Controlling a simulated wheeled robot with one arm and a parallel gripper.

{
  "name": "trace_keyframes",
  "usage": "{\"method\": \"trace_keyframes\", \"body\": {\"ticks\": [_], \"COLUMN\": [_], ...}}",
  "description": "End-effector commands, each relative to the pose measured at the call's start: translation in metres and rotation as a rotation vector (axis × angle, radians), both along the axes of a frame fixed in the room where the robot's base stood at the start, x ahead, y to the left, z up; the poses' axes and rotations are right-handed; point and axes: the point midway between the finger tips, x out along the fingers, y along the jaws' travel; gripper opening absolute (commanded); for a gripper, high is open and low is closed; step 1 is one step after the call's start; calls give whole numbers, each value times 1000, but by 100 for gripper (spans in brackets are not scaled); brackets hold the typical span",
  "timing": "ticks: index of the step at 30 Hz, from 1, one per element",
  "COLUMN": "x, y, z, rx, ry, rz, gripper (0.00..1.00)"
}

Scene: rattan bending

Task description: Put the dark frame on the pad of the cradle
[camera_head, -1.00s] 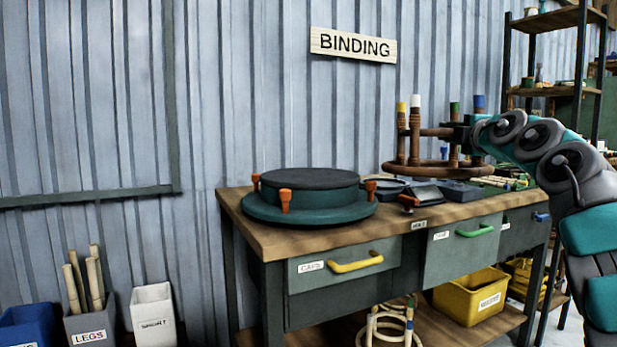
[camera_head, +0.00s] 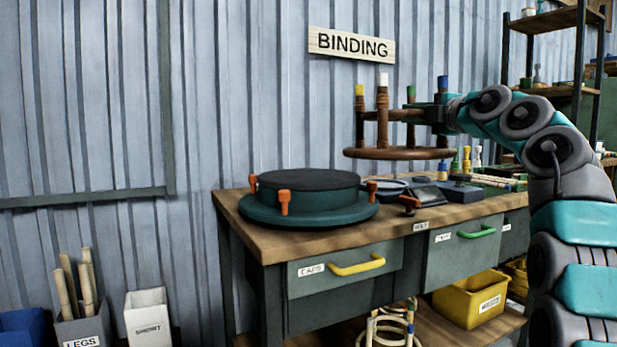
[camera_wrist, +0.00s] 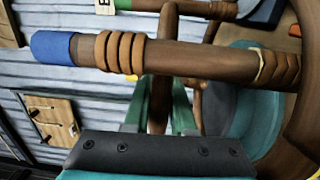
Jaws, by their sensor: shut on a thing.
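The dark frame (camera_head: 400,153) is a brown rattan ring with upright legs capped yellow, white, green and blue. My gripper (camera_head: 418,115) is shut on the dark frame and holds it upright above the bench's right part. In the wrist view, my gripper's green fingers (camera_wrist: 158,108) close around a brown bar of the frame; a blue-capped leg (camera_wrist: 140,53) crosses in front. The cradle (camera_head: 262,212) is a round teal base with orange clamps. Its dark round pad (camera_head: 308,179) is bare. The frame is up and right of the pad, apart from it.
The wooden bench (camera_head: 245,237) also carries a small dark box (camera_head: 428,194), an orange-handled tool (camera_head: 409,204) and several sticks at right. Bins stand on the floor at left, including a white one (camera_head: 149,318). A shelf rack (camera_head: 575,80) stands at right.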

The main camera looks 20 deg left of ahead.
Motion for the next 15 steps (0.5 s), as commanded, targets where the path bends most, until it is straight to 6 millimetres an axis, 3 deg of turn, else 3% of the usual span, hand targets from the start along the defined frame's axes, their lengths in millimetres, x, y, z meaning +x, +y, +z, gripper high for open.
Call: {"method": "trace_keyframes", "body": {"ticks": [15], "x": [-14], "y": [14], "z": [2], "rx": [1], "ry": [-1], "rz": [46], "gripper": [0]}}
